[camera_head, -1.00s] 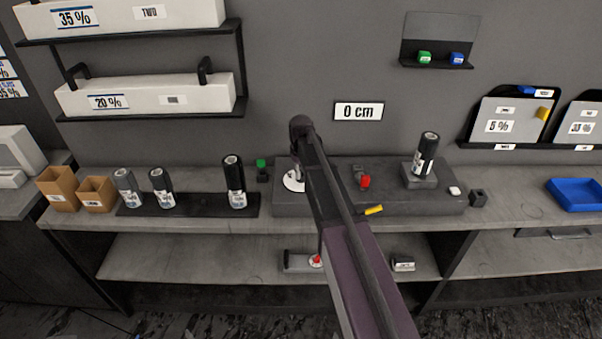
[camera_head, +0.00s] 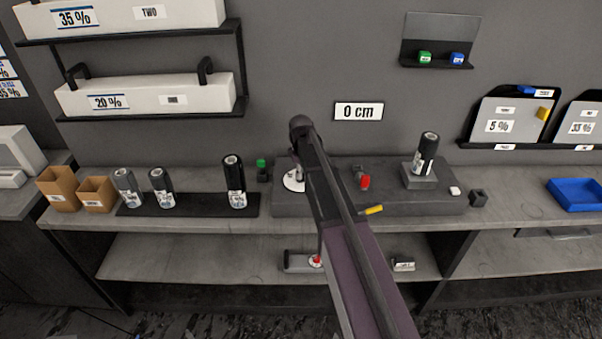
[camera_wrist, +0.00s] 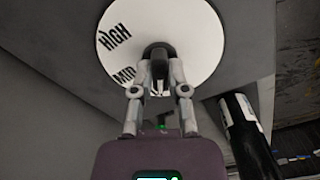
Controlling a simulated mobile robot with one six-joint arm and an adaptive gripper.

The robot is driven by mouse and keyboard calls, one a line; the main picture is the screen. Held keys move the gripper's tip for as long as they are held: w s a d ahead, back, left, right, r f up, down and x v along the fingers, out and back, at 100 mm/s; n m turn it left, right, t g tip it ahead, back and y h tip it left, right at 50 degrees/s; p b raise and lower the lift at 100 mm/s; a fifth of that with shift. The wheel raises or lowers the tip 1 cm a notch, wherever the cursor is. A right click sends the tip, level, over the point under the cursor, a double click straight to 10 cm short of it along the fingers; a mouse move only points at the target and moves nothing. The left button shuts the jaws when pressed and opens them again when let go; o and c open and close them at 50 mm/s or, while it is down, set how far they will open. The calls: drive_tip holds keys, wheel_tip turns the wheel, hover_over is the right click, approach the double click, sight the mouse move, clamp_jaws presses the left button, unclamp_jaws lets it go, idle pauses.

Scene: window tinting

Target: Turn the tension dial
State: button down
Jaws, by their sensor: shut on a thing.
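The tension dial is a white disc (camera_wrist: 196,36) with the words HIGH and MID and a dark knob (camera_wrist: 158,51) at its centre. In the wrist view my gripper (camera_wrist: 160,76) is shut on the knob, one finger on each side. The fingers and knob hide the lower middle of the disc, and any other marking there. In the head view the disc (camera_head: 292,182) shows at the left end of the dark machine base (camera_head: 400,204), partly behind my arm. My gripper is hidden in that view.
Dark film rolls (camera_head: 234,183) stand on a black tray left of the machine, and one shows in the wrist view (camera_wrist: 246,132). A red button (camera_head: 364,182), a yellow handle (camera_head: 373,209) and another roll (camera_head: 425,152) are to the right. A wall sign (camera_head: 358,111) reads 0 cm.

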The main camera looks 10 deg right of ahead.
drive_tip(key=c, duration=0.6)
unclamp_jaws()
drive_tip(key=shift+c, duration=0.2)
drive_tip(key=shift+m, duration=0.5)
drive_tip(key=m, duration=0.4)
drive_tip(key=shift+m, duration=0.4)
drive_tip(key=shift+r+m, duration=0.15)
drive_tip(key=shift+m, duration=0.15)
wheel_tip(320, 180, up, 14)
drive_tip(key=p, duration=1.4)
drive_tip(key=s+f+m+b, duration=0.1)
drive_tip(key=s+f+b, duration=0.2)
drive_tip(key=s, duration=1)
drive_tip(key=s+f+m+b, duration=0.2)
drive_tip(key=s+f+b, duration=0.1)
drive_tip(key=s, duration=1)
drive_tip(key=shift+s+m, duration=0.25)
drive_tip(key=shift+m, duration=0.05)
drive_tip(key=shift+a+f, duration=0.1)
